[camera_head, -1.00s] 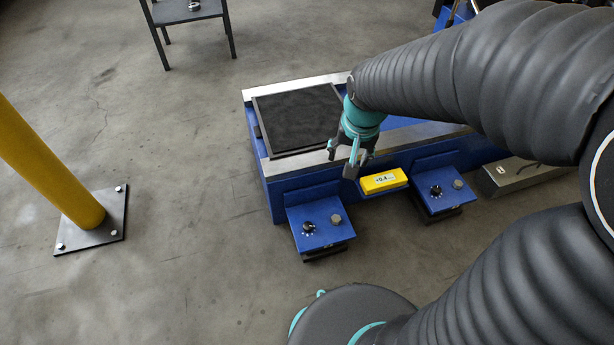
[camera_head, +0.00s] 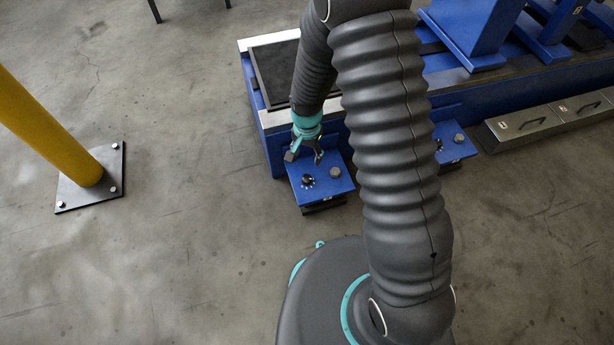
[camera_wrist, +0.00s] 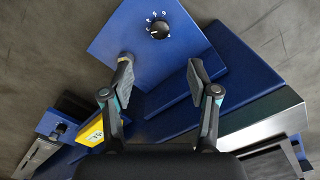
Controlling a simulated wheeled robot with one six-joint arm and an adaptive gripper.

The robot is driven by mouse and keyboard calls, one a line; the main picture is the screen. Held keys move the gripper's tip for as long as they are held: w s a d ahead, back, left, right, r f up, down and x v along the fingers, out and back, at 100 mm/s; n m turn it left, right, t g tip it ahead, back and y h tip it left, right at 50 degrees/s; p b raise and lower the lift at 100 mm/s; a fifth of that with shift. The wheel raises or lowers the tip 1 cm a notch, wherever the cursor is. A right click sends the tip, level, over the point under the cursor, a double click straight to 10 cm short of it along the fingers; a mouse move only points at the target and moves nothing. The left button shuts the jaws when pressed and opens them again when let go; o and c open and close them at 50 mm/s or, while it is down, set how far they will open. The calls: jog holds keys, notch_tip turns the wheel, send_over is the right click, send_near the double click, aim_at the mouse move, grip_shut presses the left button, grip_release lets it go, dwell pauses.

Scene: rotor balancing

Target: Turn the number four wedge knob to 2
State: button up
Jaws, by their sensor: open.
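A blue wedge unit (camera_head: 322,187) juts from the near left end of the blue machine base, with a black knob (camera_head: 307,181) and a grey bolt (camera_head: 335,172) on top. In the wrist view the knob (camera_wrist: 158,28) has a white pointer line and white marks around it, too small to read surely. My gripper (camera_head: 303,158) is open and empty above the unit's back part. In the wrist view the knob lies beyond and between the open fingertips (camera_wrist: 160,72), untouched. A second blue unit (camera_head: 455,150) stands to the right, its knob (camera_head: 438,145) partly behind my arm. I see no unit number.
A yellow display (camera_wrist: 92,131) shows beside the left finger in the wrist view. A black plate (camera_head: 272,68) lies on the base. Grey cases with handles (camera_head: 530,122) stand at right. A yellow post (camera_head: 50,130) stands on a bolted plate at left. The front floor is clear.

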aim_at(307, 178)
notch_tip(307, 178, down, 13)
jog(key=shift+f+b, duration=0.1)
jog(key=shift+b, duration=0.5)
grip_shut()
